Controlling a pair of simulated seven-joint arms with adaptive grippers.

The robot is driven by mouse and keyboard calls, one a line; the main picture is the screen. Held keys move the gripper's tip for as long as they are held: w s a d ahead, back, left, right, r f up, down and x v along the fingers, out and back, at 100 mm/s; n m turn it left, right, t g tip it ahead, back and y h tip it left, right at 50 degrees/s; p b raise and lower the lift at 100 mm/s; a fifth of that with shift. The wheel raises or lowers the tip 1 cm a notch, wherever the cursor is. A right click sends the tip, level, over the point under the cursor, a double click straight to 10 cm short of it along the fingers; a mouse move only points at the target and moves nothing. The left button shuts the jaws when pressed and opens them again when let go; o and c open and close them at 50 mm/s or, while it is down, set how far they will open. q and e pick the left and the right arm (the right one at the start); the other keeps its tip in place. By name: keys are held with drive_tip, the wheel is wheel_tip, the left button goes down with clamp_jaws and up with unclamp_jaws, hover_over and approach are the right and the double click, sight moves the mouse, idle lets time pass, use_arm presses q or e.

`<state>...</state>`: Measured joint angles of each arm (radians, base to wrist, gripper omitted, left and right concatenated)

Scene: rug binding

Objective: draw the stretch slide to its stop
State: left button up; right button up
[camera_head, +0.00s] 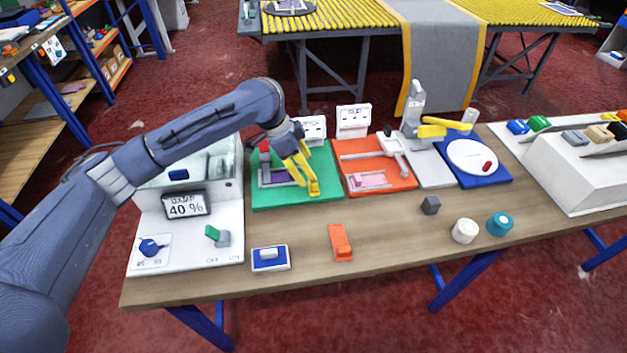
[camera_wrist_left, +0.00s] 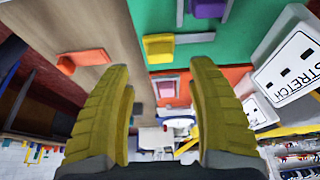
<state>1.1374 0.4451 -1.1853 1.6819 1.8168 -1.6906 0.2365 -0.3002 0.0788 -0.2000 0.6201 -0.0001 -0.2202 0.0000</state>
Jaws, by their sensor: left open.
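My left gripper (camera_head: 307,182) is open, its yellow fingers pointing down over the right part of the green board (camera_head: 240,195). The same fingers (camera_wrist_left: 157,110) stand apart in the left wrist view, with nothing gripped between them. A sign reading STRETCH (camera_wrist_left: 292,58) stands beside the green board (camera_wrist_left: 172,55). The board carries a purple piece (camera_wrist_left: 208,8) in a pale frame. A yellow block (camera_wrist_left: 158,48) with a grey bar sits near the board's edge. I cannot tell which part is the slide. The arm partly hides the board in the head view. My right gripper is not in view.
An orange board (camera_head: 400,184) with a pink piece lies right of the green one. A blue board (camera_head: 500,178) with a white disc lies farther right. An orange block (camera_head: 340,240) and a blue-and-white switch (camera_head: 270,258) lie in front. A 40 % display (camera_head: 186,205) stands left.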

sight(314, 185)
use_arm(q)
drive_tip(key=shift+x, duration=3.25)
drive_tip(key=shift+c, duration=0.5)
